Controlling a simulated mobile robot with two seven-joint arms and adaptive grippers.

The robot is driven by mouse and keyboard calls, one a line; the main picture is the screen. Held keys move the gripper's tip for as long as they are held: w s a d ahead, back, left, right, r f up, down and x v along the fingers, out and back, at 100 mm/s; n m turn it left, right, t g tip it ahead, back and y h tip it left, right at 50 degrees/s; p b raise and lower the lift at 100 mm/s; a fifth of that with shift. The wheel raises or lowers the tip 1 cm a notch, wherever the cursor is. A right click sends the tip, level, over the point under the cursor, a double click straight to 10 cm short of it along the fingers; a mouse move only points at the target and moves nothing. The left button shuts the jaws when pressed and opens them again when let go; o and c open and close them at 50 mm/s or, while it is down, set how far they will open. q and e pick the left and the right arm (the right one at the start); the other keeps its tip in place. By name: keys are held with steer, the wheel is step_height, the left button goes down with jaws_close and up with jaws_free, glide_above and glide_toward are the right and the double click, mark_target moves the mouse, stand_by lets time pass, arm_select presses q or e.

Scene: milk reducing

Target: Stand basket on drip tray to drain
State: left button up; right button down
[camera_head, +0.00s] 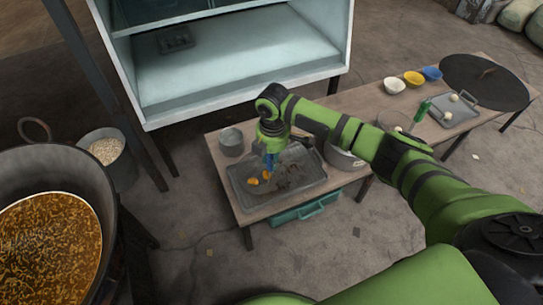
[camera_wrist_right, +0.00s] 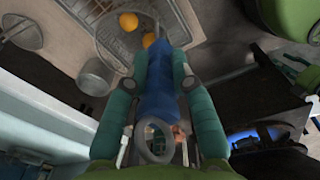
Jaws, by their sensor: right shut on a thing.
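My right gripper (camera_head: 270,148) is over the low wooden table, its fingers shut around a blue handle. In the right wrist view the gripper (camera_wrist_right: 162,92) has the blue handle (camera_wrist_right: 158,85) between its teal fingers. A thin wire hoop of the basket (camera_wrist_right: 98,32) shows beyond the handle, with two orange balls (camera_wrist_right: 128,21) inside or behind it. In the head view the basket is hard to make out above the grey metal drip tray (camera_head: 240,205); the orange balls (camera_head: 253,181) show there. I cannot tell whether the basket touches the tray.
A small metal pot (camera_head: 231,141) stands left of the tray, a larger pot (camera_head: 343,158) right. A big pan of brown liquid (camera_head: 48,245) and a grain bucket (camera_head: 104,152) stand at left. A pale cabinet (camera_head: 235,60) is behind. Bowls (camera_head: 413,78) sit at right.

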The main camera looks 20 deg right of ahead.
steer(key=c, duration=1)
jaws_free()
steer(key=shift+f, duration=0.1)
steer(key=shift+f, duration=0.1)
steer(key=r, duration=1.2)
steer(key=shift+s+r, duration=0.1)
steer(key=shift+s, duration=0.1)
